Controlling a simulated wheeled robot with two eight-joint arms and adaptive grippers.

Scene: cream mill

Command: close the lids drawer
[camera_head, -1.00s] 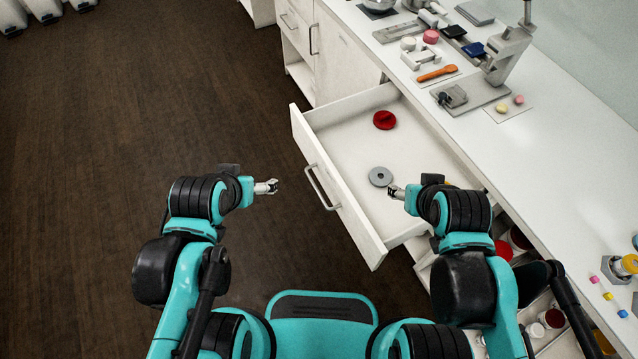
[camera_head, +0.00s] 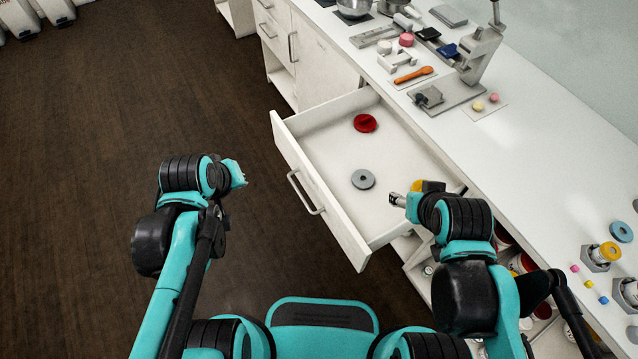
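The white lids drawer (camera_head: 388,152) stands pulled out from under the white counter. A red lid (camera_head: 365,123) and a grey ring-shaped lid (camera_head: 363,179) lie on its floor. Its bar handle (camera_head: 306,192) is on the front panel, facing left. My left gripper (camera_head: 238,172) is over the floor, left of the handle and apart from it; its fingers are hardly visible. My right gripper (camera_head: 393,198) is over the near right part of the drawer, beside the grey lid and apart from it. Its fingertips are too small to judge.
The counter (camera_head: 520,140) runs along the right with a press stand (camera_head: 480,55), an orange spoon (camera_head: 413,75) and small coloured pieces on it. Open shelves with jars are below the drawer's right end. The dark floor (camera_head: 150,90) at left is clear.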

